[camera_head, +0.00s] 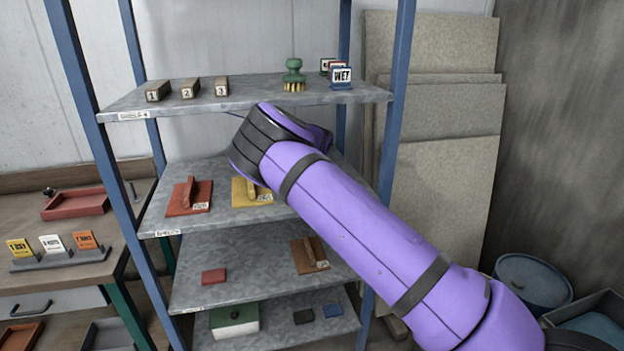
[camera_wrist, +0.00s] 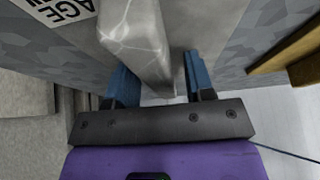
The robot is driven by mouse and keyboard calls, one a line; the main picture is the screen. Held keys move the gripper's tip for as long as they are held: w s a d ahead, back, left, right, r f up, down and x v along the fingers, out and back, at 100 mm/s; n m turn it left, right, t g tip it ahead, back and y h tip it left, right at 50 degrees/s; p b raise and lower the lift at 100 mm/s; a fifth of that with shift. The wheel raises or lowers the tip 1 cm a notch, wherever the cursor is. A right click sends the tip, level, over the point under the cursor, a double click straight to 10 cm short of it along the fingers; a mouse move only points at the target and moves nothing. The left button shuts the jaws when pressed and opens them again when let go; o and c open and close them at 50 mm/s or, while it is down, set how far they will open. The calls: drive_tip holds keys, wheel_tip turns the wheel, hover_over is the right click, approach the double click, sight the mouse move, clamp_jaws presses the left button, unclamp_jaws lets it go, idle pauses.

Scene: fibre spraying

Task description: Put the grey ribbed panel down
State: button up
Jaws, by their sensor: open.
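The grey panel (camera_wrist: 88,40) shows in the wrist view with a light grey upright handle (camera_wrist: 135,40) and part of a white label reading "AGE". I cannot make out ribs on it. My gripper (camera_wrist: 160,86) is open, with one blue finger on each side of the handle's near end. I cannot tell whether either finger touches it. The panel appears to rest on a mottled grey shelf surface. In the head view my purple arm reaches into the rack, and the panel and my fingers are hidden behind it.
The middle shelf (camera_head: 160,222) holds a red panel (camera_head: 188,197) and a yellow panel (camera_head: 240,192), left of my arm. The top shelf (camera_head: 250,98) is close above my wrist. A brown panel (camera_head: 308,254) lies on the shelf below. Blue posts (camera_head: 392,110) flank the rack.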

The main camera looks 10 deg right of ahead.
drive_tip(key=shift+r, duration=0.1)
drive_tip(key=shift+r, duration=0.25)
drive_tip(key=v, duration=0.2)
drive_tip(key=shift+s+r, duration=0.25)
drive_tip(key=shift+r, duration=0.1)
drive_tip(key=s, duration=1.2)
drive_tip(key=shift+f, duration=0.1)
